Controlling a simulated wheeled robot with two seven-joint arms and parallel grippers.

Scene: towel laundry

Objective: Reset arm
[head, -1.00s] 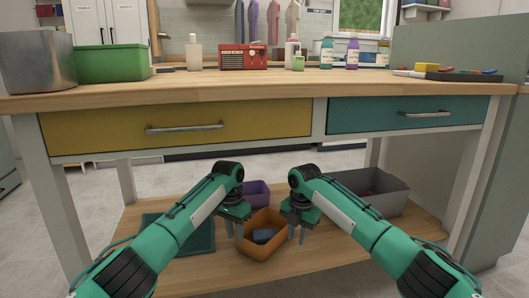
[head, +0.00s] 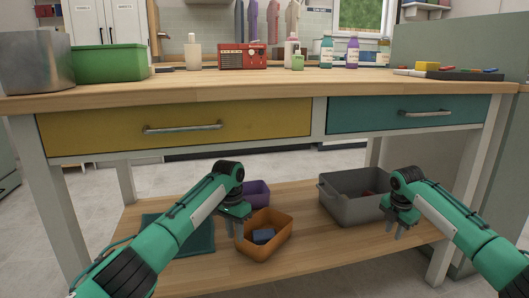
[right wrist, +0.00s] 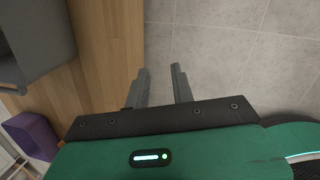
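My right gripper (head: 397,232) hangs in front of the right part of the lower shelf, near the grey bin. In the right wrist view, its two fingers (right wrist: 163,86) are apart with nothing between them, over the shelf edge and floor tiles. My left gripper (head: 239,228) points down beside the orange bin, at its left side. Its fingers are small in the head view, and I cannot make out the gap between them or anything held.
The lower shelf (head: 300,255) holds an orange bin (head: 282,241) with a dark blue item, a purple bin (head: 259,188), a grey bin (head: 347,207) and a teal folded cloth (head: 200,240). The tabletop with drawers (head: 180,128) is above. Floor in front of the shelf is clear.

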